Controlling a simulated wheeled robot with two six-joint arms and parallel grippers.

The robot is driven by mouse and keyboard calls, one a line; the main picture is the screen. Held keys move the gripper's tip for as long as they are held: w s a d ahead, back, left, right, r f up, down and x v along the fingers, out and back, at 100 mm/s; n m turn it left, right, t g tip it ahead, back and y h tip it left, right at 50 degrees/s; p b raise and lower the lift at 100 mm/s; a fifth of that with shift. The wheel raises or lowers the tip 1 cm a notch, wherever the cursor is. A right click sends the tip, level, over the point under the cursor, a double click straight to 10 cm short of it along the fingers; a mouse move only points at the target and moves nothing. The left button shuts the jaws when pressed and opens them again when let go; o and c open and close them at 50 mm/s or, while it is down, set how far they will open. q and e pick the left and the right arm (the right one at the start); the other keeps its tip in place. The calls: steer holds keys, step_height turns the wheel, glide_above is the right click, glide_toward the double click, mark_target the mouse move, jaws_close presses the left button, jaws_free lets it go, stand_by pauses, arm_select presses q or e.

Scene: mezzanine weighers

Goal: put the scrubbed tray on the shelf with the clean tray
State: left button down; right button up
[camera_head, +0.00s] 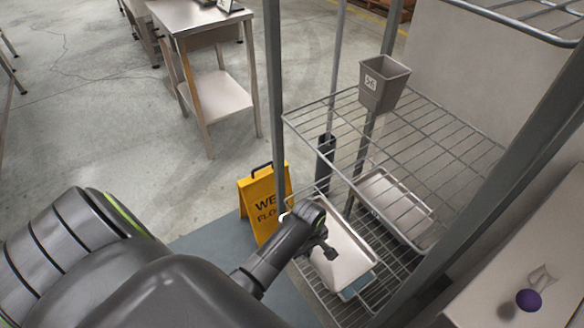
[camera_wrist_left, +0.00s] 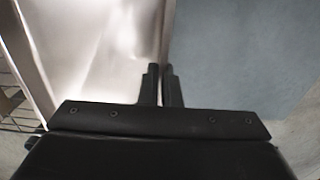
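A pale metal tray (camera_head: 345,258) is at the front of the wire rack's lower shelf (camera_head: 322,292), slightly tilted; I cannot tell whether it rests on the wires. My left gripper (camera_head: 320,240) is at its near left rim. In the left wrist view the fingers (camera_wrist_left: 163,82) are close together on the rim of this tray (camera_wrist_left: 100,45). A second similar tray (camera_head: 398,207) lies further back on the same lower shelf. No mark tells me which tray is scrubbed or clean. My right gripper is not in view.
A grey labelled bin (camera_head: 384,84) stands on the upper wire shelf (camera_head: 430,130). A yellow wet-floor sign (camera_head: 263,203) stands left of the rack's post (camera_head: 274,100). Something light blue (camera_head: 357,286) shows under the front tray. A steel table (camera_head: 218,95) stands further back.

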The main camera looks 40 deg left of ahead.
mark_target(333, 240)
arm_select(q)
steer(key=w+d, duration=0.1)
steer(key=w, duration=0.2)
steer(key=w+d+b, duration=0.1)
steer(key=w, duration=0.2)
steer(key=w+d, duration=0.1)
steer(key=w, duration=0.2)
steer(key=shift+d+r, duration=0.1)
steer(key=shift+w+d+b, duration=0.15)
steer(key=shift+w+b, duration=0.15)
steer(key=shift+w, duration=0.15)
step_height(333, 240, down, 3)
steer(key=shift+w+d+r+b, duration=0.1)
steer(key=shift+b, duration=0.4)
steer(key=shift+f, duration=0.3)
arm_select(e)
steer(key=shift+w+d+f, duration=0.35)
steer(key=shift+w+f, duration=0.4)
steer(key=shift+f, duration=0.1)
arm_select(q)
steer(key=c, duration=2)
jaws_free()
steer(key=shift+f, duration=0.2)
steer(key=shift+c, duration=0.2)
steer(key=o, duration=0.4)
steer(key=shift+s, duration=0.2)
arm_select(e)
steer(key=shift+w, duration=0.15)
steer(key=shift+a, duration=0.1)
